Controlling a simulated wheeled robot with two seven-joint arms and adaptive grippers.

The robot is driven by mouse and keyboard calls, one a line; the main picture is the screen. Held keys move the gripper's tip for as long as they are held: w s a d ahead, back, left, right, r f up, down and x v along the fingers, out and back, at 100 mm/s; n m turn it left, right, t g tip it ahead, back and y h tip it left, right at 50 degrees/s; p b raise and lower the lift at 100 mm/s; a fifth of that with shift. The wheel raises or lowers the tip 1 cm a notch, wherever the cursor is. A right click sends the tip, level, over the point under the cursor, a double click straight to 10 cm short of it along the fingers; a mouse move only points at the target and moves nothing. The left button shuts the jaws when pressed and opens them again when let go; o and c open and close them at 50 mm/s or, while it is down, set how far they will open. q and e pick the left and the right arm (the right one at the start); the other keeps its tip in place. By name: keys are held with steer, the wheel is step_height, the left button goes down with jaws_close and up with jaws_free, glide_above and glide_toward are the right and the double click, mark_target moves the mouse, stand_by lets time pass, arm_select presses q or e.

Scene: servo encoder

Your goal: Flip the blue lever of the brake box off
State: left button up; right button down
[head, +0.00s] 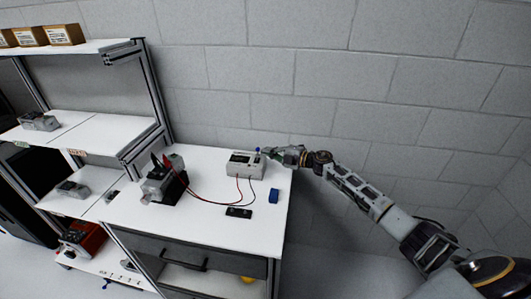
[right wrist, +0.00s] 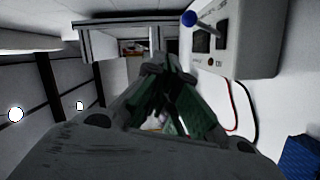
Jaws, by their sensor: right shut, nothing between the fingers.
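The brake box (head: 241,168) is a pale grey box at the back right of the white bench. Its blue lever (head: 258,150) stands up near the box's right end, close to my right gripper (head: 268,152). In the right wrist view the lever's blue ball tip (right wrist: 188,18) sits on a pale stem rising from the box (right wrist: 258,45). My right gripper (right wrist: 165,95) is shut and empty, beside the box. I cannot tell whether it touches the lever. My left gripper is in neither view.
A motor unit (head: 163,183) stands left of the box, with red and black cables between them. A blue block (head: 273,196) and a flat black piece (head: 239,212) lie in front. A shelf rack (head: 150,95) rises at left. A block wall (head: 330,100) is behind.

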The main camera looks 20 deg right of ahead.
steer(key=b+v, duration=0.1)
steer(key=v, duration=0.7)
steer(key=shift+d+r+b, duration=0.2)
steer(key=shift+r+b, duration=0.1)
steer(key=shift+r, duration=0.05)
steer(key=shift+w, duration=0.1)
stand_by(0.5)
